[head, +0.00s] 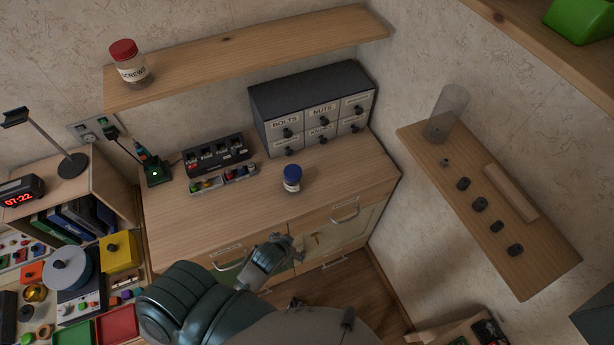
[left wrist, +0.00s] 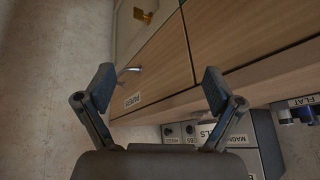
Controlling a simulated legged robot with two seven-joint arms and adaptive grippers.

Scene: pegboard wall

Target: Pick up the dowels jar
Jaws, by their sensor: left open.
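A small jar with a blue lid (head: 292,174) and a white label stands upright on the wooden cabinet top, in front of the grey drawer unit. The label is too small to read. My left gripper (head: 284,245) is below and slightly left of the jar in the head view, near the cabinet's front edge. It is open and empty, apart from the jar. In the left wrist view its two fingers (left wrist: 158,85) are spread wide, with the cabinet front beyond them. I cannot make out the jar there. My right gripper is not in view.
The grey drawer unit (head: 313,104) and a small labelled rack (head: 216,155) stand behind the jar. A screws jar (head: 129,65) sits on the upper shelf (head: 240,50). The right wall shelf (head: 490,205) holds a clear cylinder (head: 447,112).

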